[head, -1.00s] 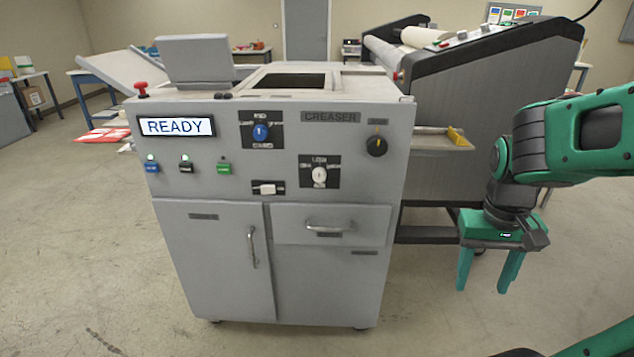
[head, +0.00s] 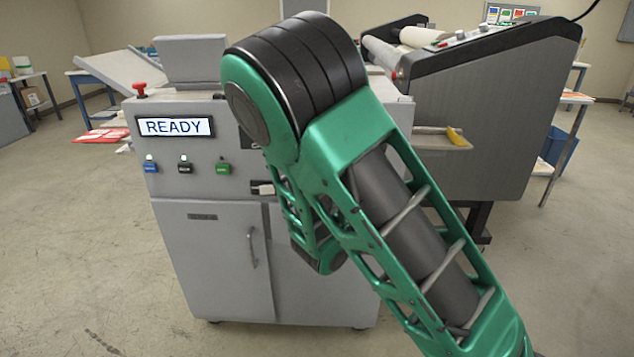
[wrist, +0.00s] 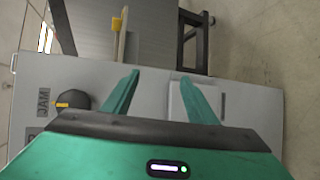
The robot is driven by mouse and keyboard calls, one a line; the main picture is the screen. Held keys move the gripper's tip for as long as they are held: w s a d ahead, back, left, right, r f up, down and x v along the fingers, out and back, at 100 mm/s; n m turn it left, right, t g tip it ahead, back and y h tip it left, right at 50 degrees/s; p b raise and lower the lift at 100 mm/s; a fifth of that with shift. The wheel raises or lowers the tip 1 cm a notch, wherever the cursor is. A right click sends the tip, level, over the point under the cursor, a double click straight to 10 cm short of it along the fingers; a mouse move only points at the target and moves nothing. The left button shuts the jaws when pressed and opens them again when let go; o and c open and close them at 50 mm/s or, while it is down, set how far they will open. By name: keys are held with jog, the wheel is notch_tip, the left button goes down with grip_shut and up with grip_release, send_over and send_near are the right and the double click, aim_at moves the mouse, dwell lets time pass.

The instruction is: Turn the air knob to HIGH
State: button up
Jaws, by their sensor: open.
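In the head view my arm covers most of the right half of the grey creaser front (head: 215,265), including the dials and my gripper. In the wrist view my gripper (wrist: 160,75) is open and empty, its two green fingers apart over the grey front. A black knob (wrist: 72,101) with a yellow pointer lies left of the fingers, beside a plate that seems to read JAM. A pale raised panel edge (wrist: 180,98) shows near the right finger. I cannot tell which knob is the air knob; no AIR or HIGH label is readable.
The creaser has a READY display (head: 175,126), several push buttons (head: 185,165), a red emergency knob (head: 139,88) and a door handle (head: 252,247). A large laminator (head: 480,110) stands behind right. Open floor (head: 80,230) lies to the left.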

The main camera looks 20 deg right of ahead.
jog(key=w+a+r+n+t+y, duration=0.1)
jog(key=w+a+n+t+y, duration=0.25)
jog(key=a+n, duration=0.45)
jog(key=w+a+r+n+t+y, duration=0.1)
jog(key=w+a+n+t+y, duration=0.3)
jog(key=a, duration=0.7)
jog(key=w+d+h, duration=0.2)
jog(key=w+d, duration=0.1)
jog(key=w, duration=0.6)
jog(key=shift+r+m+t, duration=0.15)
jog(key=shift+m+t, duration=0.2)
jog(key=shift+m, duration=0.05)
jog(key=shift+w, duration=0.1)
jog(key=c, duration=1.1)
